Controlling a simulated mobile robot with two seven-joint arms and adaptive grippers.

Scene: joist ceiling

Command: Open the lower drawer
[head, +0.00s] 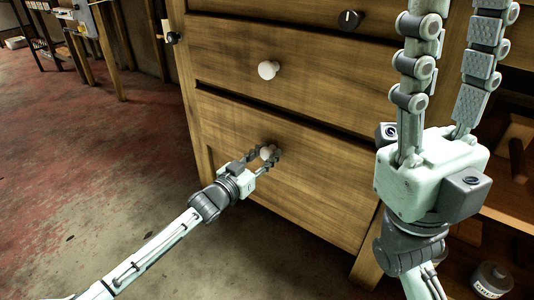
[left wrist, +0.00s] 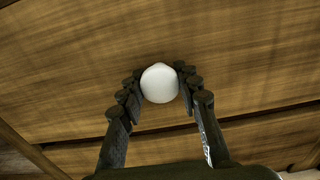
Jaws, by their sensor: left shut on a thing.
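The lower drawer (head: 320,195) is the bottom wooden front of a cabinet, with a round white knob (head: 267,152). My left gripper (head: 264,157) reaches in from the left with its fingers on both sides of this knob, shut on it. The left wrist view shows the white knob (left wrist: 160,83) between the dark fingertips, against the wood front (left wrist: 80,75). I cannot tell whether the drawer stands out from the cabinet. My right gripper (head: 450,50) is raised close to the camera at the right, its fingers apart and nothing between them.
Another drawer (head: 330,75) with a white knob (head: 268,69) is above, and a dark knob (head: 349,20) is higher up. Open shelves (head: 510,205) and a small jar (head: 490,280) are at the right. The floor (head: 100,150) at left is clear.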

